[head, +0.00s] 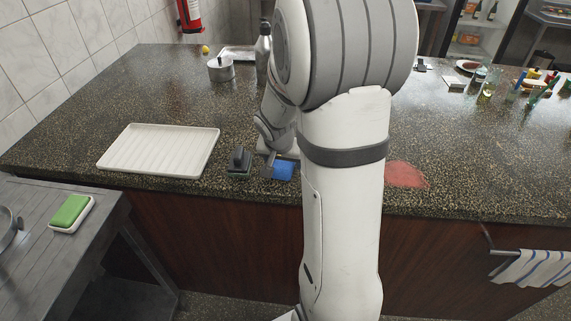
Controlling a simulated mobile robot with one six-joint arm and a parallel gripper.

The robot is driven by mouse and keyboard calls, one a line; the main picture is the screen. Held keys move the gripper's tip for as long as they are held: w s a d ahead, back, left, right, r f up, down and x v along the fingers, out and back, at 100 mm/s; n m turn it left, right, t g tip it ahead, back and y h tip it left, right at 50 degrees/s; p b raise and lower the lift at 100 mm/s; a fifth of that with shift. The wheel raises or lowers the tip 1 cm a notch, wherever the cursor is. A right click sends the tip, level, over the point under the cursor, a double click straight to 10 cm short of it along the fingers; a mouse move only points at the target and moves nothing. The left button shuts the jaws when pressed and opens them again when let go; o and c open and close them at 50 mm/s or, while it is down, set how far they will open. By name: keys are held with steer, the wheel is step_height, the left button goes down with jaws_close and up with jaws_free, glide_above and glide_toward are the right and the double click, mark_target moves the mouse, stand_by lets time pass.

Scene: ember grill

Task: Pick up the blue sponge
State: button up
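The blue sponge (284,171) lies on the dark speckled counter near its front edge, just left of my white arm. My gripper (269,163) is low over the counter at the sponge's left side, and one grey finger overlaps the sponge in the picture. The arm and gripper hide part of the sponge. I cannot tell whether the fingers touch it or how far apart they are.
A dark-handled scrubber (239,163) stands close left of the sponge. Farther left is a white ribbed tray (160,148). A pot (221,70) and metal bottle (263,55) stand behind. A red patch (405,175) lies right of my arm. A green sponge (71,210) sits on the side table.

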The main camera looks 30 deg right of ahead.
steer(key=c, duration=0.8)
steer(key=shift+c, duration=0.2)
steer(key=shift+r, duration=0.15)
step_height(320, 180, up, 18)
